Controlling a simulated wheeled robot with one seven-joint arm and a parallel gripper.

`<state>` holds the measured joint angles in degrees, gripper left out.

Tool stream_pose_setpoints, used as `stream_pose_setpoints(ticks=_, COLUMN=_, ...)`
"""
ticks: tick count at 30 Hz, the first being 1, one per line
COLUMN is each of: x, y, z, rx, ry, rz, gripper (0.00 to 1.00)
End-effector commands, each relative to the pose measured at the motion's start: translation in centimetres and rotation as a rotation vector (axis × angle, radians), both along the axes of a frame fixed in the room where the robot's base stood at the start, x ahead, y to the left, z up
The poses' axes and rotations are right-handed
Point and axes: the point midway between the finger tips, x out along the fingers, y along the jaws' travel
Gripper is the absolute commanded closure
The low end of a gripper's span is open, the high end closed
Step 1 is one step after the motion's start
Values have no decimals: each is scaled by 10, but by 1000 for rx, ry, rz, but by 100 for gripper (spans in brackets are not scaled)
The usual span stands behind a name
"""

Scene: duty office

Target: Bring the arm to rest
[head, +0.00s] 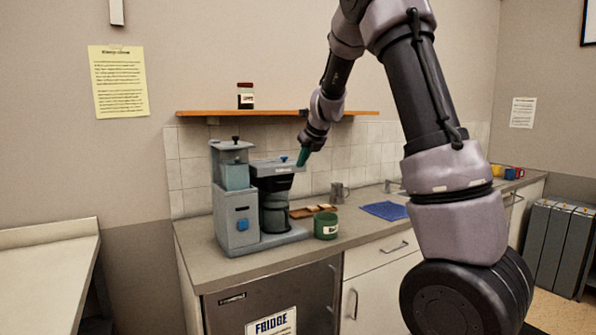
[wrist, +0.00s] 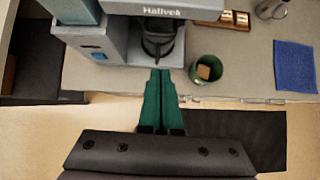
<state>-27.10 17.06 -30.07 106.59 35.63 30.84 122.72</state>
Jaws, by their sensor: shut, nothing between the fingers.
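My arm reaches from the right of the head view toward the counter. My gripper (head: 302,160) is above the counter, near the top right of the grey coffee machine (head: 237,205). In the wrist view, my gripper's green fingers (wrist: 160,75) are together with nothing between them. They point toward the coffee machine, which shows at the top (wrist: 100,40) with its dark jug (wrist: 158,42). I cannot tell how far the fingertips are from the machine.
A green container (head: 326,226) stands right of the machine; the wrist view shows a brown piece in it. A wooden shelf (head: 280,112) holds a jar (head: 245,96). A metal mug (head: 338,193) and blue cloth (head: 385,210) are on the counter.

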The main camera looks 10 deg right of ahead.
Motion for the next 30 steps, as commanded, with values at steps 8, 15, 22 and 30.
stream_pose_setpoints(ticks=8, x=-27, y=-7, z=23, rx=-40, ry=-17, rz=91, gripper=100)
stream_pose_setpoints(ticks=15, x=-126, y=-16, z=71, rx=-318, ry=-152, rz=602, gripper=100)
stream_pose_setpoints(ticks=22, x=-242, y=-18, z=96, rx=-738, ry=-330, rz=1172, gripper=100)
stream_pose_setpoints(ticks=30, x=-353, y=-20, z=86, rx=-1268, ry=-425, rz=1748, gripper=100)
